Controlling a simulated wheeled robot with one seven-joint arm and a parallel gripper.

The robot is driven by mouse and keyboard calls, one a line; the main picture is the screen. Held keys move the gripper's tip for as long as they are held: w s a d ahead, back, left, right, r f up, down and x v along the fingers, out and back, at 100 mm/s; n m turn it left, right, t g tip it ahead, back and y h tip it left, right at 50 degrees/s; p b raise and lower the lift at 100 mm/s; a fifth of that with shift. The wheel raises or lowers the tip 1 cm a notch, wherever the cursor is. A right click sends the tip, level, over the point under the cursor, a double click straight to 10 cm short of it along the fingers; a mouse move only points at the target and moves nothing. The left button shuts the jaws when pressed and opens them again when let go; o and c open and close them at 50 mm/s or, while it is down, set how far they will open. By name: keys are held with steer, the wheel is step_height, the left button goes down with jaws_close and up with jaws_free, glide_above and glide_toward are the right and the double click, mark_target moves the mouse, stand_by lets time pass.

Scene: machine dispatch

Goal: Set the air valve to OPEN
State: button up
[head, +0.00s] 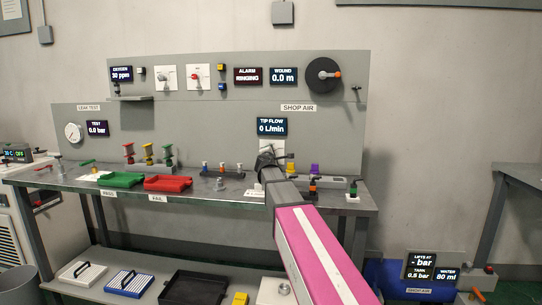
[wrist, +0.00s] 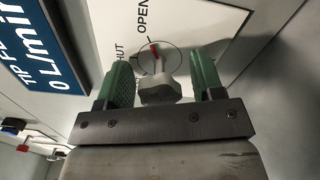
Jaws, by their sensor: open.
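The air valve is a pale grey knob (wrist: 158,90) with a red pointer mark (wrist: 154,50), on a white plate (wrist: 112,22). The plate reads OPEN above the knob, and a partly hidden SHUT is to its left. The red mark points up, close to the OPEN tick; I cannot tell if it lines up exactly. My gripper (wrist: 164,72) is open, with one green finger on each side of the knob; contact is not clear. In the head view my gripper (head: 268,163) covers most of the valve plate (head: 272,146) under the SHOP AIR label.
The TIP FLOW display (head: 272,126) above the valve reads 0 L/min. Coloured fittings (head: 314,170) stand on the bench right of my gripper. A red tray (head: 168,184) and a green tray (head: 120,180) lie to the left. A crank reel (head: 323,75) is on the upper panel.

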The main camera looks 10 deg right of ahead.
steer(key=v, duration=1.1)
steer(key=shift+w, duration=0.1)
